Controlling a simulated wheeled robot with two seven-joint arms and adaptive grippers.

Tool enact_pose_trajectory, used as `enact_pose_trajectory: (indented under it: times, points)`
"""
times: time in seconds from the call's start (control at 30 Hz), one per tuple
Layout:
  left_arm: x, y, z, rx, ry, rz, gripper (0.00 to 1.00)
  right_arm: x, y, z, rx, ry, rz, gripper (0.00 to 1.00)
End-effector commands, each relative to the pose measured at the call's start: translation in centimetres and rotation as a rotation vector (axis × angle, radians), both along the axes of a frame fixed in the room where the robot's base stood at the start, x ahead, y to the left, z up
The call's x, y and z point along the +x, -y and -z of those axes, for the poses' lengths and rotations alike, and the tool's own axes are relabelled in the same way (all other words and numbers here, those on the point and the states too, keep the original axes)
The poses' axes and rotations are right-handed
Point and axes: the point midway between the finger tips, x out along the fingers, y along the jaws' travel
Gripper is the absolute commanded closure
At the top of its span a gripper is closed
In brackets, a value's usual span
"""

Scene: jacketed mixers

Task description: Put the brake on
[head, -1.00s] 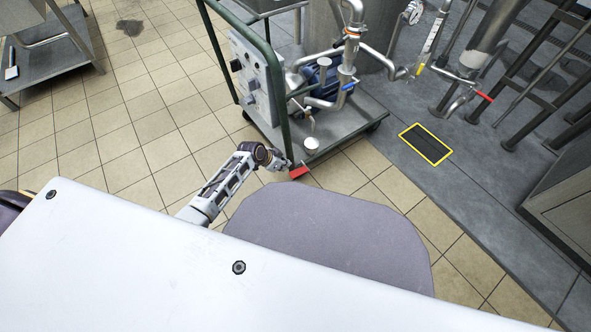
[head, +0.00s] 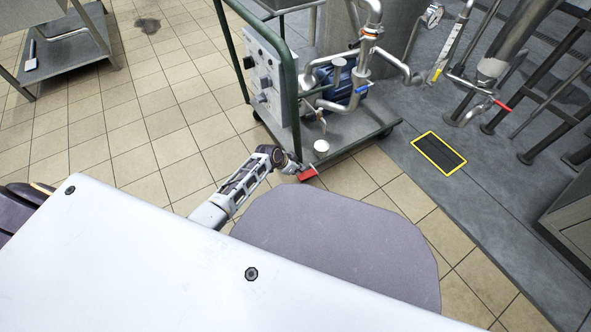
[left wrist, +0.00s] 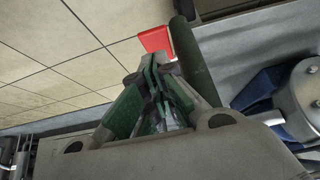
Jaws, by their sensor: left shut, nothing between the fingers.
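The brake appears as a red pedal (head: 307,174) low at the near corner of the green-framed cart (head: 291,110), just above the tiled floor. In the left wrist view the red pedal (left wrist: 155,39) shows just beyond my fingertips. My left gripper (head: 294,167) reaches down from the left, right beside the pedal. Its fingers (left wrist: 152,66) are closed together with nothing between them. I cannot tell whether they touch the pedal, nor whether it is pressed down. My right gripper is not in view.
The cart carries a control box (head: 268,75), a blue motor (head: 340,82) and steel pipes. A green post (left wrist: 190,58) stands close beside my fingers in the wrist view. A yellow-edged floor drain (head: 438,152) lies to the right.

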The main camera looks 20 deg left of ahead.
Motion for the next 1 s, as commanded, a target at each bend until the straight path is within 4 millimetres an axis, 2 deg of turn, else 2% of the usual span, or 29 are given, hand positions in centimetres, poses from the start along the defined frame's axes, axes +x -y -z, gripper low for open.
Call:
enact_pose_trajectory:
  times: [0.53,1.0]
  points:
    - [1.7,1.3,3.4,-0.001,0.0,-0.001,1.0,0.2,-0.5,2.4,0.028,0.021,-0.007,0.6]
    - [2.2,1.7,4.2,0.0,0.001,-0.001,1.0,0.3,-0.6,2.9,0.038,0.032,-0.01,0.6]
